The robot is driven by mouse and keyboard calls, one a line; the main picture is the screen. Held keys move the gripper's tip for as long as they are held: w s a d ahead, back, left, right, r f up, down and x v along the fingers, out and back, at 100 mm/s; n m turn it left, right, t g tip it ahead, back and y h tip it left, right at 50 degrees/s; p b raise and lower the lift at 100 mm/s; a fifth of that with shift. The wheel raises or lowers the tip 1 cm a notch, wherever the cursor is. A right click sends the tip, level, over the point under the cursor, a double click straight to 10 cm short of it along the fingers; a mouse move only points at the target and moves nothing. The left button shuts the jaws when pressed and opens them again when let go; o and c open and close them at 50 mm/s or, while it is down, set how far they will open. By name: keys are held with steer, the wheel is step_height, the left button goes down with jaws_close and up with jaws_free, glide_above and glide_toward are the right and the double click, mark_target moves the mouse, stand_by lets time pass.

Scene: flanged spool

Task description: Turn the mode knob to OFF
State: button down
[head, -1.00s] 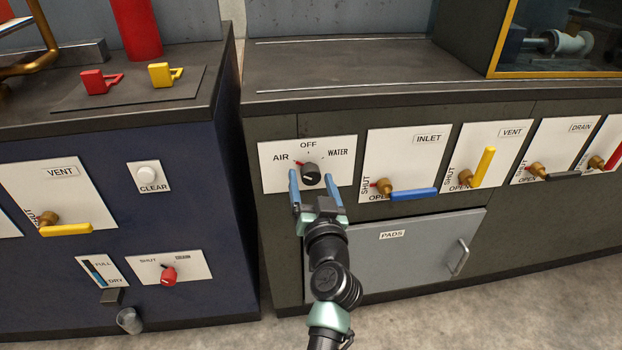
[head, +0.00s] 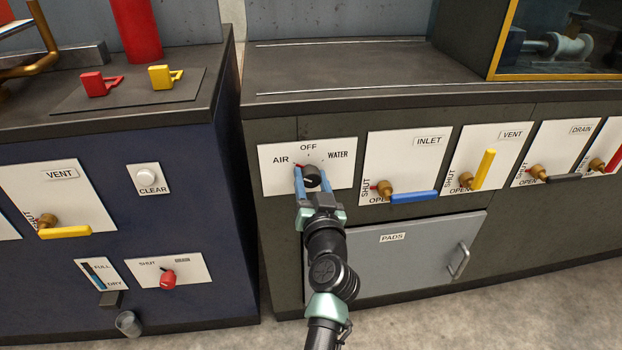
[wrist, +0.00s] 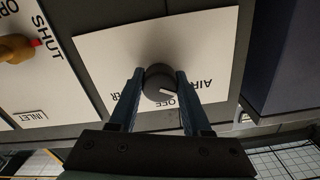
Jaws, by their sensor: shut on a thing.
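The mode knob (head: 312,175) is a dark round knob on a white plate (head: 343,178) marked AIR, OFF and WATER. OFF is at the top, AIR at the left and WATER at the right. A red mark shows at the knob's upper left, on the AIR side. In the wrist view the knob (wrist: 157,80) has a white line that points right and slightly down, towards the AIR side of the OFF label. My gripper (head: 312,180) is shut on the knob, with one blue finger on each side. The fingers hide part of the knob's sides.
Right of the plate is the INLET panel with a blue lever (head: 413,197), then the VENT panel with a yellow lever (head: 484,168). A grey PADS door (head: 420,245) lies below. A blue cabinet (head: 120,225) stands at the left.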

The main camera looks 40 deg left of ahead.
steer(key=shift+m, duration=0.4)
steer(key=m, duration=0.5)
steer(key=m+p, duration=0.1)
steer(key=m, duration=0.5)
steer(key=shift+p, duration=0.3)
stand_by(0.4)
steer(key=shift+c, duration=1.8)
jaws_free()
steer(key=shift+s+d, duration=0.1)
steer(key=p+v, duration=0.2)
steer(key=v, duration=1)
steer(key=shift+s+d, duration=0.25)
steer(key=shift+s, duration=0.05)
